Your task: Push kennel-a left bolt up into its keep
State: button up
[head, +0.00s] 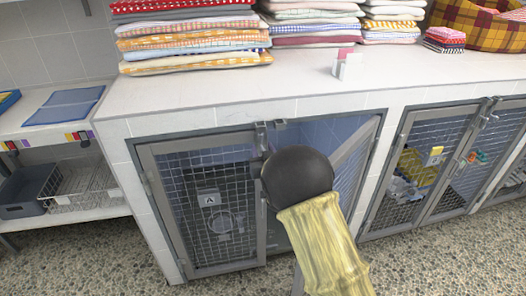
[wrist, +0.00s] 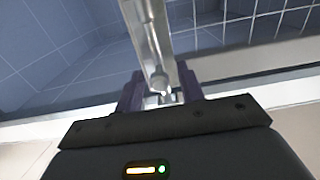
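Kennel-a has a shut left mesh door (head: 208,212) with an "A" label. Its right door (head: 352,155) stands ajar. Small metal bolt fittings (head: 262,137) show at the top where the doors meet; which part is the left bolt's keep is too small to tell. In the wrist view my gripper's purple fingers (wrist: 160,92) are apart. A metal bar with a rounded end (wrist: 158,78) reaches between or just beyond them. I cannot tell whether they touch it.
Folded towels (head: 190,38) and a small pink-and-white item (head: 348,62) stand on the white counter (head: 240,97) above. Another kennel with mesh doors (head: 425,165) is at the right. A lower shelf with a wire basket (head: 85,185) is at the left. The speckled floor is clear in front.

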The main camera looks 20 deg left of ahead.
jog(key=shift+s, duration=0.1)
jog(key=v, duration=1.7)
jog(key=shift+s, duration=0.15)
jog(key=shift+f, duration=0.1)
